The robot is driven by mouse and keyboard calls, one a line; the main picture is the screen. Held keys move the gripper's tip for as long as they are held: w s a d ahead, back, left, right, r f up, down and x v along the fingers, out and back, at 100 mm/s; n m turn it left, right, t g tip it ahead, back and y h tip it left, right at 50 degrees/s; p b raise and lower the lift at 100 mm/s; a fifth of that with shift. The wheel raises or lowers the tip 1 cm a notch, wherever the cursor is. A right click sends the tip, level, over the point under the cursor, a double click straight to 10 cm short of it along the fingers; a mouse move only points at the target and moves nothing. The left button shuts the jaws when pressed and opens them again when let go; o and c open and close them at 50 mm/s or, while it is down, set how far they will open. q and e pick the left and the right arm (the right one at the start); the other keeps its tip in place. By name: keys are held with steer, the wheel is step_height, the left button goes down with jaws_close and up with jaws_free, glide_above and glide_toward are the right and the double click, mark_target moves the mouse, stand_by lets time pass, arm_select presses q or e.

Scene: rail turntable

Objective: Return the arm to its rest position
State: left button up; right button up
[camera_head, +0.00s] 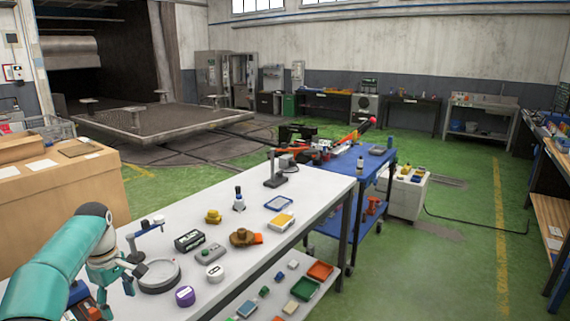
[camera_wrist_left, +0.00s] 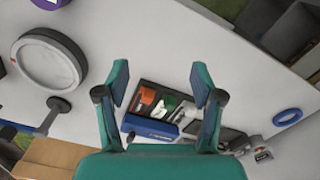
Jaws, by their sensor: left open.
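My left arm (camera_head: 60,265), teal with a dark wrist joint, comes in at the lower left of the head view. My left gripper (camera_head: 105,283) hangs pointing down over the near left end of the white table (camera_head: 222,286). In the left wrist view its two teal fingers (camera_wrist_left: 159,86) are spread apart with nothing between them. Beyond and below them is a dark tray (camera_wrist_left: 147,87) with small orange, green and white items. A blue box (camera_wrist_left: 150,129) lies at its near side, partly hidden by the gripper. My right gripper does not show.
A round grey-white device (camera_head: 160,274) and a purple-lidded tub (camera_head: 185,296) stand right of the gripper. A blue ring (camera_wrist_left: 288,117) lies on the table. A cardboard box (camera_head: 62,195) stands left. A blue cart (camera_head: 362,165) and open green floor lie beyond.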

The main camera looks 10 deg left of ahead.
arm_select(q)
steer(key=s+d+f+m+g+h, duration=0.1)
steer(key=s+d+f+m+g, duration=0.3)
steer(key=d+f, duration=0.7)
steer(key=s+d+f+m+h, duration=0.15)
steer(key=s+d+f, duration=0.35)
steer(key=d+f, duration=0.6)
steer(key=s+d+f+m+t, duration=0.2)
steer(key=s+d+f+m, duration=0.2)
steer(key=s+d, duration=0.2)
steer(key=s+d+f+m+t+h, duration=0.1)
steer(key=s+d+f+m, duration=0.4)
steer(key=s, duration=0.5)
steer(key=shift+s+d+t, duration=0.25)
steer(key=shift+d+t, duration=0.55)
steer(key=shift+d, duration=0.05)
steer(key=shift+m+h, duration=0.25)
